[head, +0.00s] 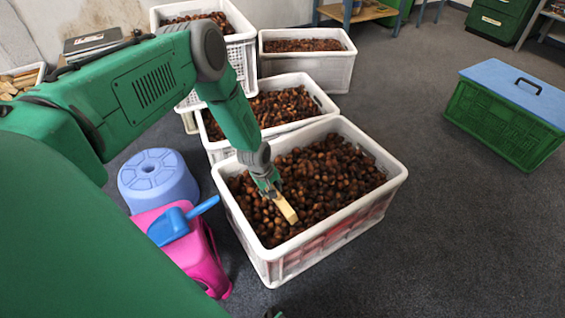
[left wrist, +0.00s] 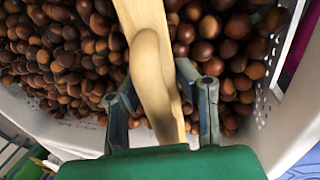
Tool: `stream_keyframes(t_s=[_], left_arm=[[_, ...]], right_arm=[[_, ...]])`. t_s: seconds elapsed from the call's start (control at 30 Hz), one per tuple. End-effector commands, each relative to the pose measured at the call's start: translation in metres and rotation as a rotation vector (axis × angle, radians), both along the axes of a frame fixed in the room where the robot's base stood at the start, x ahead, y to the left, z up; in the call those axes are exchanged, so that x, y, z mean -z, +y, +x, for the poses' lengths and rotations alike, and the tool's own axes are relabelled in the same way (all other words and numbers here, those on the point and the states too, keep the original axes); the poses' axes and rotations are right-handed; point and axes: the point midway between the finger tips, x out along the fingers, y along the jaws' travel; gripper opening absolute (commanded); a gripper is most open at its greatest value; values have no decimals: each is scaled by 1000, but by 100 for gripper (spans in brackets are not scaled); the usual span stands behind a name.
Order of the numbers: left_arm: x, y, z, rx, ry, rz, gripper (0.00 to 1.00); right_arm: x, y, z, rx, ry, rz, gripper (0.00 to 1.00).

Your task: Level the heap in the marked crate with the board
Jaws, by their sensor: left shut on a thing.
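The nearest white crate (head: 283,258) is full of brown chestnuts (head: 335,175) and has red showing on its front side. My left gripper (head: 271,188) is over the left part of this crate, shut on a pale wooden board (head: 286,209). The board slants down to the chestnuts; I cannot tell how deep its tip goes. In the left wrist view the board (left wrist: 151,70) runs between the fingers of my left gripper (left wrist: 163,100), with chestnuts (left wrist: 60,50) behind it.
More white crates with chestnuts stand behind, one close behind (head: 325,103) and one farther back (head: 335,68). A blue stool (head: 157,178) and a pink container (head: 200,262) with a blue scoop (head: 172,224) stand left. A green crate with blue lid (head: 500,120) stands right; floor between is clear.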

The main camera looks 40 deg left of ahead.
Motion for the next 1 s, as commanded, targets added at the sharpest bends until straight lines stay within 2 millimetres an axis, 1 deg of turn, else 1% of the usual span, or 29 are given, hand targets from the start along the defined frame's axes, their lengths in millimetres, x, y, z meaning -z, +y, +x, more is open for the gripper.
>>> stream_keyframes(t_s=[0.2, 0.4, 0.67, 0.83, 1.0], left_arm=[[-1, 10, -27, -2, 1, -1, 0], [-1, 20, -52, -1, 1, -1, 0], [-2, 32, -84, -2, 2, 0, 0], [0, 41, -109, -4, 12, 1, 0], [-26, 41, -111, -3, 18, -1, 0]], right_arm=[[0, 0, 0, 0, 0, 0, 40], [-4, 0, 0, 0, 0, 0, 40], [-19, 0, 0, 0, 0, 0, 40], [-26, 0, 0, 0, 0, 0, 40], [-48, 0, 0, 0, 0, 0, 40]])
